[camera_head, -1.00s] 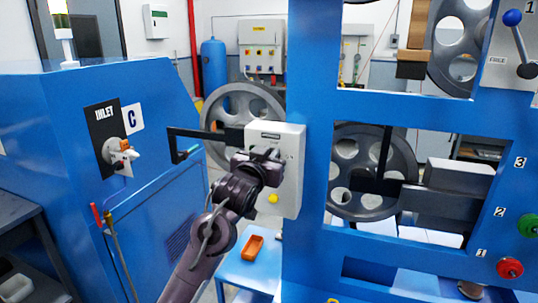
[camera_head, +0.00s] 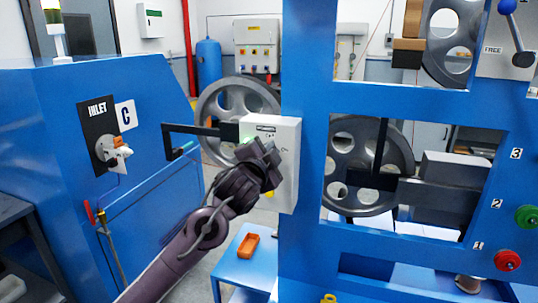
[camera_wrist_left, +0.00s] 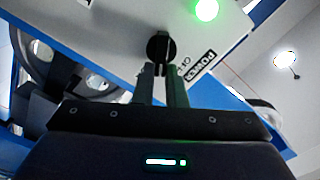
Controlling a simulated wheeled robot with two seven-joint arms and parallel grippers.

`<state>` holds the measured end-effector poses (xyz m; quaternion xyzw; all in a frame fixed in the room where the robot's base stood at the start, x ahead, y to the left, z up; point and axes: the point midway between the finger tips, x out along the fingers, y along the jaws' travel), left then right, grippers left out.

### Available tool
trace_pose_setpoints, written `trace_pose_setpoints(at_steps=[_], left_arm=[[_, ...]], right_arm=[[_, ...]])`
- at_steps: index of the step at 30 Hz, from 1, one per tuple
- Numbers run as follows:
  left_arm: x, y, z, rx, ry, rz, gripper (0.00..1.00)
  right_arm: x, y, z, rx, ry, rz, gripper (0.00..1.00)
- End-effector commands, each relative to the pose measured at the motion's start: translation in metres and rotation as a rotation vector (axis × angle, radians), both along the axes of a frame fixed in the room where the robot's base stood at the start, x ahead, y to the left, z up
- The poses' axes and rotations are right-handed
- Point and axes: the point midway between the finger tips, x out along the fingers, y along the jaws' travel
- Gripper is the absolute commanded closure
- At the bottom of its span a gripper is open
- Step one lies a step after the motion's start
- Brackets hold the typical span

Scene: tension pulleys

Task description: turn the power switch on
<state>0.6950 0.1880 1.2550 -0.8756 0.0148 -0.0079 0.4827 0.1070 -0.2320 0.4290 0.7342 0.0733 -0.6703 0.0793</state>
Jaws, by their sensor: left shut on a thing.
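The power switch is a black rotary knob (camera_wrist_left: 160,47) on the face of a light grey box (camera_head: 288,182), which is mounted on the blue frame. My left gripper (camera_head: 268,152) is at the box face and hides the knob in the head view. In the left wrist view its two fingers (camera_wrist_left: 163,74) are shut on the knob. A POWER label (camera_wrist_left: 201,60) and a lit green lamp (camera_wrist_left: 207,10) are beside the knob. The knob's exact setting is hard to read. My right gripper is not in view.
A blue machine with an INLET valve (camera_head: 115,150) stands at left. Large grey pulleys (camera_head: 368,160) are behind the blue frame. A black bracket (camera_head: 180,138) juts out left of the box.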

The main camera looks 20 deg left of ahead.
Motion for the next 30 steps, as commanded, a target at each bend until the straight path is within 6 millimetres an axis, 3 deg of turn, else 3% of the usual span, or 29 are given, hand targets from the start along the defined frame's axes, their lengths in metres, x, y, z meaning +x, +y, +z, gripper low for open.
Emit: trace_pose_setpoints(at_steps=[15,30], left_arm=[[0.0,-0.003,-0.009,0.427,-0.017,0.0,1.0],[0.0,-0.003,-0.011,0.577,-0.02,-0.001,1.0]], right_arm=[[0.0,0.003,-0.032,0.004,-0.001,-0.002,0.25],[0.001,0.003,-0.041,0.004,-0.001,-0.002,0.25]])
